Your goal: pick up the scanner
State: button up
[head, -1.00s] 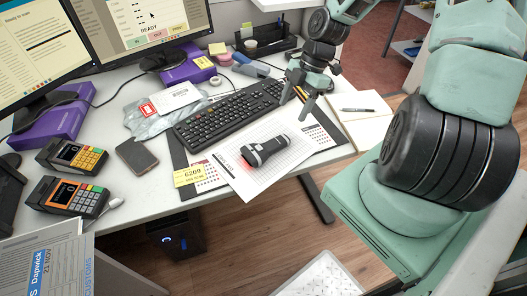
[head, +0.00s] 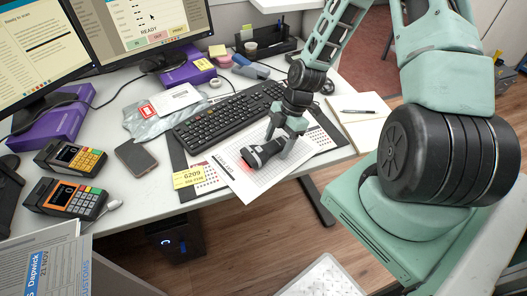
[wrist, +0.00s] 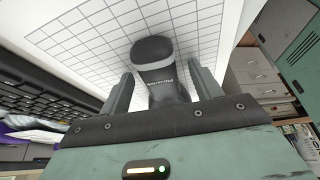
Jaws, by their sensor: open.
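The scanner (head: 262,153) is black with a light grey band and lies on a white gridded sheet (head: 244,184) on the desk. A red glow shows on the paper at its left end. My gripper (head: 284,138) is low over the scanner's right end, its fingers pointing down. In the wrist view the scanner (wrist: 155,66) lies between the two open fingers of my gripper (wrist: 154,92), with a gap visible on each side. The fingers hide part of the scanner's right end in the head view.
A black keyboard (head: 228,112) lies just behind the sheet. An open notebook with a pen (head: 358,111) is to the right. A phone (head: 137,157), two card terminals (head: 66,198) and a yellow 6209 note (head: 187,177) are to the left. The desk's front edge is close to the sheet.

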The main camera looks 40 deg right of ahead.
jog(key=c, duration=1.2)
